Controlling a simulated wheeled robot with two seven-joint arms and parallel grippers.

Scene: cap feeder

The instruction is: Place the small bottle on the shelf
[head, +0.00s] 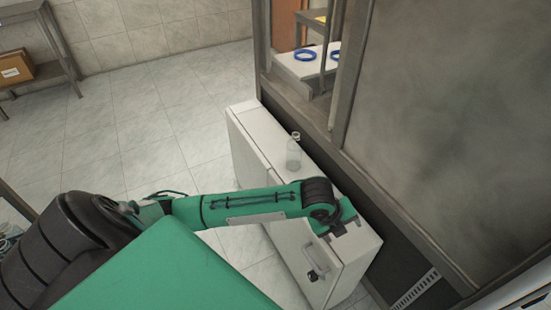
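The small bottle (294,152), clear and see-through, stands upright on the top of a low white cabinet (262,128), close to the glass-and-frame wall. My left gripper (345,228) is at the near end of the same cabinet top, nearer the camera than the bottle and clear of it. Its fingers are small and mostly hidden by the wrist, so I cannot tell whether they are open or shut. My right gripper is not in view. Which surface the task means by the shelf is not clear; a grey metal rack (36,38) stands at the far left.
A cardboard box (15,70) sits on the rack. A tall metal frame with a large cloudy panel (450,120) borders the cabinet on the right. Blue rings (305,55) lie on a white surface behind it. Tiled floor (140,120) lies open left of the cabinet.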

